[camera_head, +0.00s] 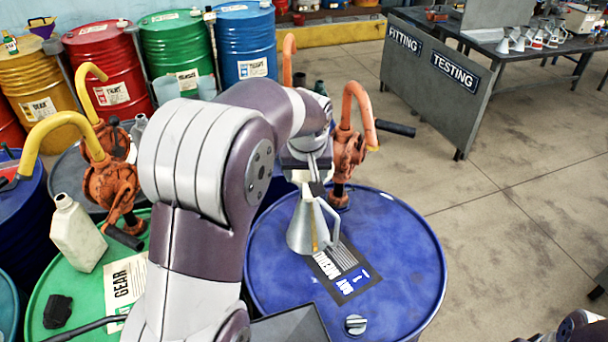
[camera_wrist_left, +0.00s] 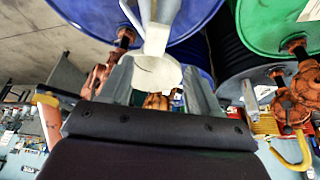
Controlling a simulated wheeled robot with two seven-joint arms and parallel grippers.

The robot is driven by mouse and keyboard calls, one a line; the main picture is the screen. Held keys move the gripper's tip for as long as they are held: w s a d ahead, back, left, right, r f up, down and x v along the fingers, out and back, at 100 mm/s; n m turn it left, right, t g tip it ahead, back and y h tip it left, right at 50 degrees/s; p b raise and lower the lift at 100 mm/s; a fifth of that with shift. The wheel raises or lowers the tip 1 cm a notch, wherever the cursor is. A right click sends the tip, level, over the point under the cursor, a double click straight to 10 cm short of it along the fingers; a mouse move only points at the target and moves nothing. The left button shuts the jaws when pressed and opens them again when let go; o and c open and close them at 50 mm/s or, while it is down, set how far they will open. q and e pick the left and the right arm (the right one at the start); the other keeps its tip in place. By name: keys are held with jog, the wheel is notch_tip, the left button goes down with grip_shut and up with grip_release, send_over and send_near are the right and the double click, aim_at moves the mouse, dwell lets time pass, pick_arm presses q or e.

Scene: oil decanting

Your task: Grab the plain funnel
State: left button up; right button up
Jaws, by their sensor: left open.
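A pale grey metal cone with a side handle (camera_head: 302,226) stands wide end down on the blue drum (camera_head: 405,250), beside the orange pump. In the left wrist view a pale, flared, round end (camera_wrist_left: 158,72) shows between the fingers of my left gripper (camera_wrist_left: 160,88). I cannot tell whether this end is a separate funnel or the cone's own top. My left gripper also shows in the head view (camera_head: 308,172), at the cone's top. It is open, its fingers on either side and not visibly closed. My right gripper is out of view.
Orange hand pumps (camera_head: 347,155) rise from the drums close to my left gripper. A white jug (camera_head: 77,232) stands on the green drum (camera_head: 50,285). A purple funnel (camera_head: 42,24) sits at the far left. More grey cones (camera_head: 517,40) stand on the testing bench.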

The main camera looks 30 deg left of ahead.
aim_at(307, 186)
pick_arm(q)
jog(key=f, duration=0.1)
jog(key=w+f, duration=0.1)
jog(key=f, duration=0.1)
jog(key=shift+w+d+f+p, duration=0.1)
jog(key=shift+d+p, duration=0.05)
jog(key=shift+p, duration=0.25)
jog(key=p+x, duration=0.1)
jog(key=x, duration=0.1)
jog(key=a+p+x, duration=0.1)
jog(key=x, duration=0.1)
jog(key=shift+w, duration=0.1)
jog(key=shift+w+d+f, duration=0.1)
jog(key=shift+w+f, duration=0.15)
jog(key=shift+f, duration=0.3)
jog(key=shift+w+f, duration=0.25)
jog(key=shift+f, duration=0.25)
jog(key=shift+w+d+f, duration=0.1)
jog(key=shift+w+f, duration=0.05)
jog(key=shift+f, duration=0.05)
jog(key=c, duration=1)
jog(key=shift+c, duration=0.3)
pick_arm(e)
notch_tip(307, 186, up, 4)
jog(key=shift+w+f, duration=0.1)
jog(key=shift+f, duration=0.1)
